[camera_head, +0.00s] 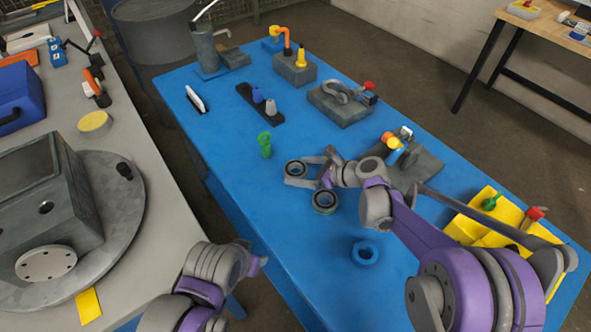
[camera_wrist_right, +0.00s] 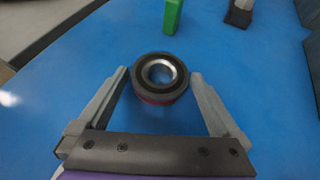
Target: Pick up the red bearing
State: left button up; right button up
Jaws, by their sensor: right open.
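The red bearing (camera_wrist_right: 160,97) lies flat on the blue table in the right wrist view. It is a dark ring with a pale metal bore and a dull red outer side. In the head view the bearing (camera_head: 295,168) shows as a dark ring, and its red side is hard to see. My right gripper (camera_wrist_right: 160,74) is open, with one finger on each side of the bearing and small gaps between. My right gripper (camera_head: 303,171) also reaches it from the right in the head view. My left arm shows at the bottom, but its jaws are not visible.
A second dark ring (camera_head: 324,201) lies close to my right gripper. A green part (camera_head: 265,145) stands beyond the bearing, and a blue ring (camera_head: 365,253) lies nearer. Grey blocks with fittings line the far side. A yellow tray (camera_head: 470,228) sits at the right.

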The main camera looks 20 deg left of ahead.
jog(key=c, duration=1.5)
